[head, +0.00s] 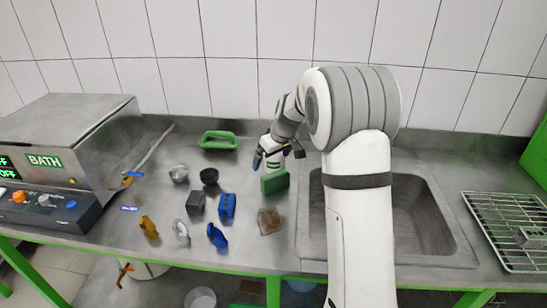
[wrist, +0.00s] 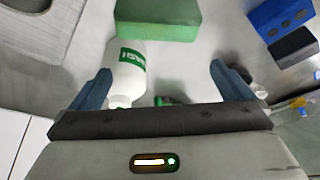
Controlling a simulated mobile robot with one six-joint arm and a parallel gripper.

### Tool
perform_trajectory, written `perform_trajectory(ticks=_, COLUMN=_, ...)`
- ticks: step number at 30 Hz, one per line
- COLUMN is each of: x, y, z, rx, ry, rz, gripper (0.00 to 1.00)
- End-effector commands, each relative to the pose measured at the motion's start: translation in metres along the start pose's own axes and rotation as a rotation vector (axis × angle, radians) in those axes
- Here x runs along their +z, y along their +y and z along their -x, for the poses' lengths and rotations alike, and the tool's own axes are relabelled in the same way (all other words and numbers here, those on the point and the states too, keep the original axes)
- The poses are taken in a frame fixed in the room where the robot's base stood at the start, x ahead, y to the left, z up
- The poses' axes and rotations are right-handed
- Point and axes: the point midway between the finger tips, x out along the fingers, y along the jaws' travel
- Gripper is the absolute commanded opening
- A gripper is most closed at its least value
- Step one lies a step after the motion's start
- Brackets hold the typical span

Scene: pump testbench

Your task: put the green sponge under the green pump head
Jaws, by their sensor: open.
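The green sponge (head: 275,181) is a green block on the steel counter, left of the sink; in the wrist view the green sponge (wrist: 158,20) lies beyond my fingertips. My gripper (head: 270,157) is open above the counter behind the sponge; its blue fingers (wrist: 162,82) are apart with nothing clamped. A white bottle with a green label (wrist: 127,72) is between the fingers, nearer the left one. A small green part (wrist: 170,100) shows partly behind the gripper's edge; I cannot tell whether it is the green pump head.
A green tray (head: 218,147) lies at the back. A blue block (head: 227,206), dark grey block (head: 196,203), black cup (head: 209,176), brown sponge (head: 269,221), yellow part (head: 149,227) and blue part (head: 217,236) lie left and in front. The sink (head: 420,215) is right, the bath machine (head: 85,145) left.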

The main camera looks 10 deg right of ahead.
Motion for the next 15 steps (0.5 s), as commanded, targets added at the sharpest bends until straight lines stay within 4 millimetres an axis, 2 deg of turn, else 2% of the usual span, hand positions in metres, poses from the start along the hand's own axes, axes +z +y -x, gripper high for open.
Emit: perform_trajectory(ticks=15, x=0.000, y=0.001, z=0.099, rx=0.003, ry=0.003, rz=-0.001, gripper=1.00)
